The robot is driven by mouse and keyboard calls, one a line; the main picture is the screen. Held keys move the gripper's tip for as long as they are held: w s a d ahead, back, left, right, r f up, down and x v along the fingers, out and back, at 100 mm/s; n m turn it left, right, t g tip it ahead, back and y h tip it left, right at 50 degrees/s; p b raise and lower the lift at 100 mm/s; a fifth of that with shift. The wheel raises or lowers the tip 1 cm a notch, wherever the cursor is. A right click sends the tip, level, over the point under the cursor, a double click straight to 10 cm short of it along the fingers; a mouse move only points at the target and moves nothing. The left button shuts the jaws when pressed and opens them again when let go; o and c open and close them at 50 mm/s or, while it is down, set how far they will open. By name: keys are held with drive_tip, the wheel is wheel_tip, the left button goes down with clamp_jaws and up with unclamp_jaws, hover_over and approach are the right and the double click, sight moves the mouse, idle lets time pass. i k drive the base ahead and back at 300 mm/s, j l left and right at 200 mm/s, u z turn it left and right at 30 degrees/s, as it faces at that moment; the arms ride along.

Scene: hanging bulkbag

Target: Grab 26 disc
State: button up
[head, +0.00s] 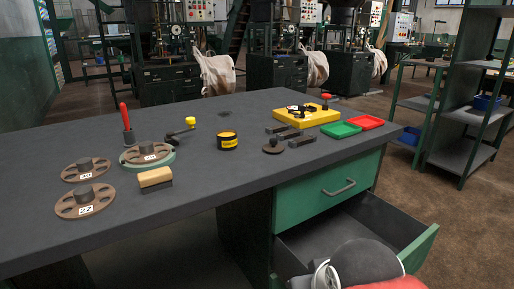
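Three brown slotted discs with dark hubs lie at the left of the dark table (240,180) in the head view. The rear right disc (137,154) sits on a green round base (165,163); its white label is too small to read surely, and it may be the 26 disc. The front disc (70,208) has a label that looks like 22. The left disc (70,175) has a label that looks like 30. My gripper is not in view; only grey, white and red parts, probably of my arm, show at the bottom right.
A brush (155,179) and a red-handled tool (127,130) stand close to the discs. A yellow-knobbed crank (182,131) and a yellow-black tin (228,141) lie mid-table. A yellow fixture (310,117), green tray (340,130) and red tray (366,122) are right. A drawer (425,240) stands open.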

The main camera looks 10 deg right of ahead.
sight(147, 152)
drive_tip(key=z, duration=1.3)
drive_tip(key=u, duration=2.2)
